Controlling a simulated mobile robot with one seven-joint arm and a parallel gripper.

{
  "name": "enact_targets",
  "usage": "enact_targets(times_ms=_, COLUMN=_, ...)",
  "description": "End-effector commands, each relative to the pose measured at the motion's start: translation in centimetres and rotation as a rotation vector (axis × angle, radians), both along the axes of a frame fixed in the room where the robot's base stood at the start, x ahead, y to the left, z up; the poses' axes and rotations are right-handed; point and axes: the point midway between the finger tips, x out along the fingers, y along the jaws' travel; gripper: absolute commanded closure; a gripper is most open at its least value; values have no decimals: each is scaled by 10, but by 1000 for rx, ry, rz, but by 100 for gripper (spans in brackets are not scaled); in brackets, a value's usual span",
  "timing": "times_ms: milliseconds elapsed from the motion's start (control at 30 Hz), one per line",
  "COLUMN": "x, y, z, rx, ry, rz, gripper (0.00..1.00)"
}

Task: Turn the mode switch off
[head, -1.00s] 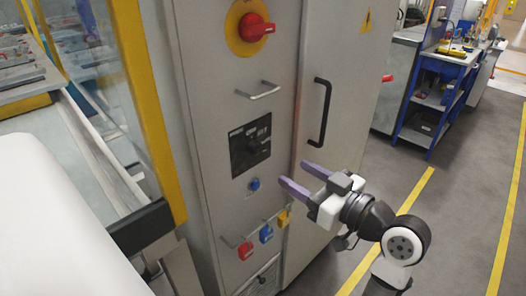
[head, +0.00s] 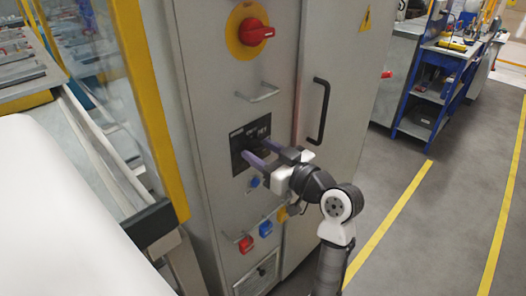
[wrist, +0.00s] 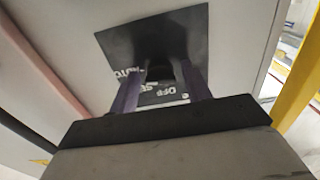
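The mode switch (head: 237,145) is a square black plate with white lettering on the grey cabinet front. It fills the upper middle of the wrist view (wrist: 125,45), where "OFF" and "AUTO" can be read upside down. Its dark knob (wrist: 165,72) shows between my fingers, and its exact angle is hard to tell. My gripper (head: 257,151) has two purple fingers set apart, one on each side of the knob, with the tips close to the plate. Whether they touch the knob cannot be seen. In the head view the fingers hide much of the plate's lower part.
Above is a red rotary switch (head: 256,32) on a yellow disc, with a metal handle (head: 258,94) below it. A blue button (head: 254,182) and red (head: 245,244) and blue (head: 265,229) tags are below. A black door handle (head: 320,110) stands to the right.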

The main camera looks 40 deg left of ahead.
Motion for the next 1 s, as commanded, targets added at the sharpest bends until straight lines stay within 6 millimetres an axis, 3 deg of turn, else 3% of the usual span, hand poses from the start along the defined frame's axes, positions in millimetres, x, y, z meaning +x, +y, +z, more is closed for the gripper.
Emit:
enact_targets(times_ms=33, x=0, y=0, z=0, rx=0, ry=0, rz=0, gripper=59)
enact_targets(times_ms=267, x=0, y=0, z=0, rx=0, ry=0, rz=0, gripper=89)
enact_targets(times_ms=667, x=1, y=-1, z=-4, rx=-4, ry=-82, rz=-2, gripper=89)
enact_targets(times_ms=1000, x=1, y=-1, z=-7, rx=-26, ry=-352, rz=-3, gripper=89)
